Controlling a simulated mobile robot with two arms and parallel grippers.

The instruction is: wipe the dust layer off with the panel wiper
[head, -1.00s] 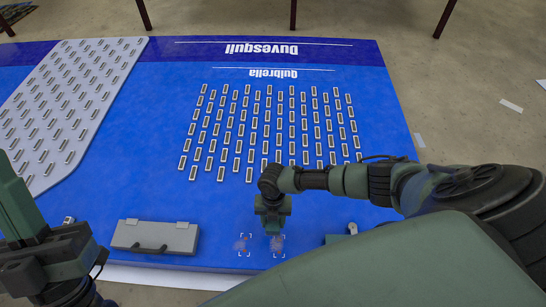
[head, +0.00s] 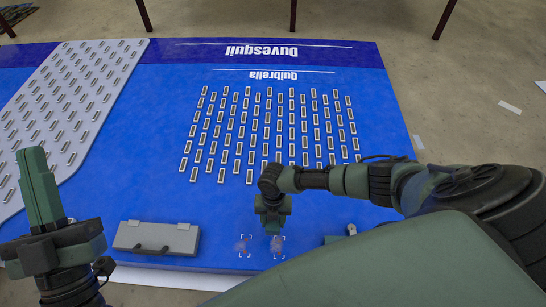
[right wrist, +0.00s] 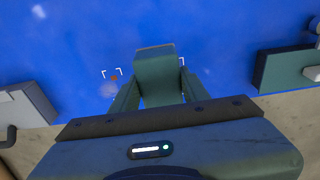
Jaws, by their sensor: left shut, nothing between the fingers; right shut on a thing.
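My right gripper (head: 273,228) points down at the front of the blue panel (head: 225,210). It is shut on a grey-green block, seemingly the panel wiper (right wrist: 155,78), between the fingers in the right wrist view. In the head view the wiper cannot be told apart from the gripper. Pale, faint dust (head: 243,246) with orange specks lies inside white corner marks left of the gripper. A second marked patch (head: 278,246) lies just below the gripper. Whether the wiper touches the panel is unclear. My left gripper (head: 35,155) is shut and empty, pointing up at the left.
A grey case (head: 155,237) with a dark handle lies left of the marked patches. A dark green box (right wrist: 285,68) lies to their right. Rows of small LED strips (head: 270,130) cover the middle. A pale perforated sheet (head: 60,110) lies at the left.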

